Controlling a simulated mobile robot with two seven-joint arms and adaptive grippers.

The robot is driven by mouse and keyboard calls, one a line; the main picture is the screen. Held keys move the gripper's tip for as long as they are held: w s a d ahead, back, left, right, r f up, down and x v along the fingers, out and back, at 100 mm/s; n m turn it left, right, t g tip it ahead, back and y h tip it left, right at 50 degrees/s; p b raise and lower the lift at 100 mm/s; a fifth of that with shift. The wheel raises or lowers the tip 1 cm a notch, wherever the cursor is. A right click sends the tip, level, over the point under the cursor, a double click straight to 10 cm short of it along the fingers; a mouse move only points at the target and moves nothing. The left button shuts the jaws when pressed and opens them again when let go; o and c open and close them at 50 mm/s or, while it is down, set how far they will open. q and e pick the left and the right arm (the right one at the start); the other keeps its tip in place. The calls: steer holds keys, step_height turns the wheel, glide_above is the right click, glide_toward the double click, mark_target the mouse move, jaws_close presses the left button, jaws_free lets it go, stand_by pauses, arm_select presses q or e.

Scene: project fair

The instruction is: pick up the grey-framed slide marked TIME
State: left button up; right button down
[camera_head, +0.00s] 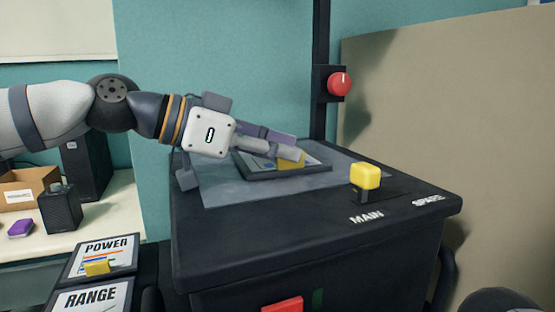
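A dark-framed slide (316,166) with a yellow tab (292,161) lies on the grey mat (236,193) on top of the black cabinet. Its face is mostly covered by my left gripper, so its marking cannot be read. My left gripper (286,150) reaches in from the left, its fingers low over the slide, at the yellow tab. Whether the fingers are closed on the tab cannot be told. No word TIME is readable in view.
A yellow-knobbed lever (365,176) stands beside the word MAIN on the cabinet. A red knob (339,84) is on the black post behind. Slides marked POWER (118,251) and RANGE (92,298) lie lower left. A carton (25,190) and black boxes stand on the left table.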

arm_select(q)
jaws_close()
steer(key=shift+r, duration=0.1)
